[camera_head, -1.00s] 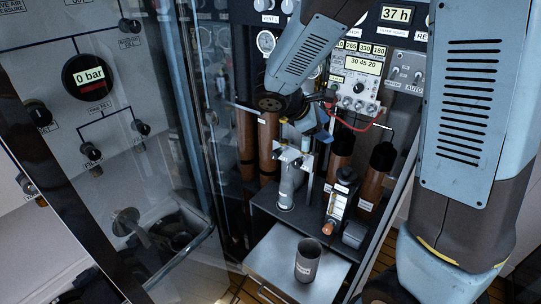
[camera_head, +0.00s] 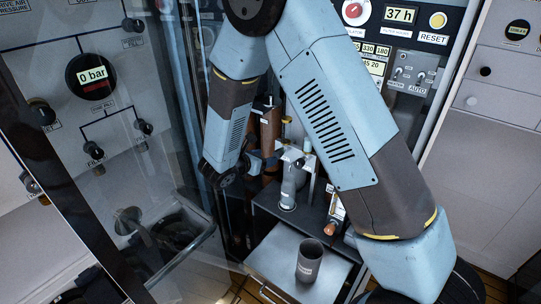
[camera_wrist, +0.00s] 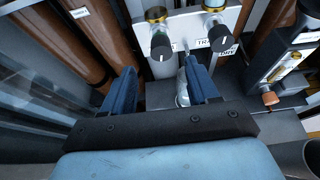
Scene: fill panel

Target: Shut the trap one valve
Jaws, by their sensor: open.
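A white valve block (camera_wrist: 190,30) shows ahead in the wrist view. It carries two black knobs with brass collars, a left knob (camera_wrist: 161,46) and a right knob (camera_wrist: 219,37). A partly hidden label between them begins "TRA"; I cannot read which knob is trap one. My gripper (camera_wrist: 162,72) is open, its blue fingers apart, just short of the block and below the left knob. Nothing shows held between the fingers. In the head view the block (camera_head: 296,158) sits on top of a grey cylinder (camera_head: 288,188), with my gripper beside it on the left, partly hidden by my arm.
A grey cup (camera_head: 309,262) stands on a metal tray (camera_head: 280,256) in front. Brown cylinders (camera_wrist: 65,40) stand left of the block in the wrist view. A glass door (camera_head: 150,130) is close on the left. A device with an orange knob (camera_wrist: 270,98) stands right.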

